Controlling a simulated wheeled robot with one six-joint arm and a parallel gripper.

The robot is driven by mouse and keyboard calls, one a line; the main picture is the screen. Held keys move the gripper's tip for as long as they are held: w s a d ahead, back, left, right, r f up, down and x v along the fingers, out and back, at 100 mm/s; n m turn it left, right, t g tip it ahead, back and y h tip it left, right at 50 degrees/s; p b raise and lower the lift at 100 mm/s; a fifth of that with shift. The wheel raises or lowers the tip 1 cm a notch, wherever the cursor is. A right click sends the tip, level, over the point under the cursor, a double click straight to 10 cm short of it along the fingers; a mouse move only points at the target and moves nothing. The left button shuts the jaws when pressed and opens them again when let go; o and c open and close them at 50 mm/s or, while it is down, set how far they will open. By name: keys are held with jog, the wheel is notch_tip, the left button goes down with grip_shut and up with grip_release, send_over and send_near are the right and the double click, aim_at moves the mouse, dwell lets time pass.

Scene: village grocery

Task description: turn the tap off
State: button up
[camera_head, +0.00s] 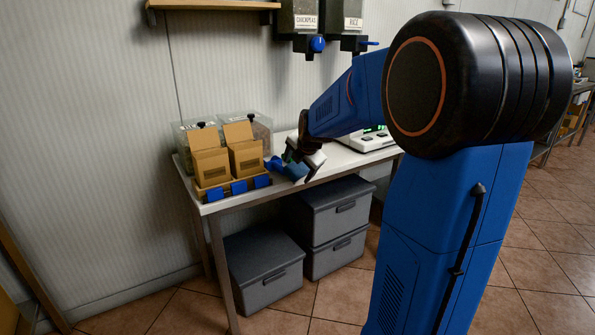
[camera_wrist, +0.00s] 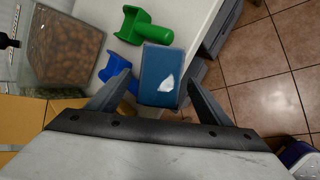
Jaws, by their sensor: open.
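No water tap shows in either view. Two wall dispensers, one labelled CHICKPEAS (camera_head: 300,17) and one labelled RICE (camera_head: 346,17), hang above the table. A round blue knob (camera_head: 317,44) shows on the chickpea outlet and a blue lever (camera_head: 370,43) on the rice outlet. My gripper (camera_wrist: 158,78) is open, low over the table and well below the dispensers. In the wrist view a dark blue block-like thing (camera_wrist: 160,60) shows between its fingers; I cannot tell whether they touch it. In the head view my gripper (camera_head: 300,165) is partly hidden by my arm.
On the table (camera_head: 208,209) are open cardboard boxes (camera_head: 211,166), clear bins, a scale (camera_head: 370,140) and blue clips. A green scoop (camera_wrist: 145,28) and blue scoop (camera_wrist: 118,70) lie near my fingers. Grey lidded boxes (camera_head: 262,268) fill the space below. A shelf (camera_head: 212,4) is above left.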

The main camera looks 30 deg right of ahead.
aim_at(298, 168)
jog(key=shift+w+d+f, duration=0.1)
jog(key=shift+w+f, duration=0.3)
jog(key=shift+f, duration=0.1)
jog(key=c, duration=1.2)
jog(key=shift+r, duration=0.15)
notch_tip(298, 168, up, 10)
jog(key=shift+f, duration=0.15)
jog(key=shift+s, duration=0.15)
